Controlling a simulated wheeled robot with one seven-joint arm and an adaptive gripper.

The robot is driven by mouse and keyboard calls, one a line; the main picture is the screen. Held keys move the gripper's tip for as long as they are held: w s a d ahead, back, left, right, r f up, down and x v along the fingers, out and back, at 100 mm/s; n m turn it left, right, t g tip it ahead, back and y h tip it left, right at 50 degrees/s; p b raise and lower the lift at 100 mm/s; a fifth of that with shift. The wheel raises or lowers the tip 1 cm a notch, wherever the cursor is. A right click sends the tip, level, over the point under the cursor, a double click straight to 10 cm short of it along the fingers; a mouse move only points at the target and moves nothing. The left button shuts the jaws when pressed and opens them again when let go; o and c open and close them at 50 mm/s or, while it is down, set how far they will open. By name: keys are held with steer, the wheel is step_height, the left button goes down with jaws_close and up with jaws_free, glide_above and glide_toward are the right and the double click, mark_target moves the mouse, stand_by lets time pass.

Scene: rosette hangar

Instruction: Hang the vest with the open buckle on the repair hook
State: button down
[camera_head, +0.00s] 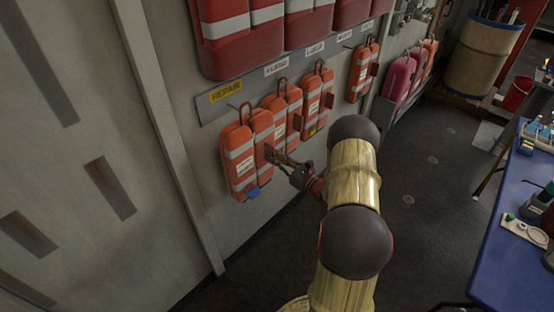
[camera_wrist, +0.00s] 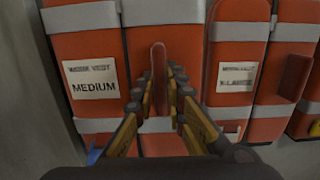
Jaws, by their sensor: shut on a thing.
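An orange vest (camera_head: 238,158) with pale bands hangs against the wall below the yellow REPAIR label (camera_head: 227,91). Its top loop (camera_head: 245,110) is near the rail; I cannot tell whether the loop is over the hook. In the wrist view, the vest (camera_wrist: 85,40) has a MEDIUM label. A small blue part (camera_head: 252,192) shows at its lower edge; whether it is an open buckle is too small to tell. My gripper (camera_head: 272,155) is at the front of the vest's right half, shut on its upright red tab (camera_wrist: 158,65).
More orange vests (camera_head: 296,108) hang right beside it, the nearest labelled X-LARGE (camera_wrist: 238,78) in the wrist view. A further vest (camera_head: 361,75) and pink-red vests (camera_head: 398,78) hang beyond. Larger red vests (camera_head: 235,40) are above.

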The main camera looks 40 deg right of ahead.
mark_target(264, 155)
steer(key=shift+w+a+f+b, duration=0.15)
steer(key=shift+w+b, duration=0.35)
steer(key=shift+w, duration=1.8)
steer(key=shift+w+f+b, duration=0.7)
steer(key=shift+f+b, duration=0.25)
steer(key=shift+f, duration=0.1)
steer(key=c, duration=1.7)
jaws_free()
steer(key=shift+a+f, duration=0.1)
steer(key=shift+c, duration=0.2)
steer(key=shift+f, duration=0.15)
steer(key=s+d, duration=0.1)
steer(key=s, duration=1.1)
steer(key=shift+f, duration=0.45)
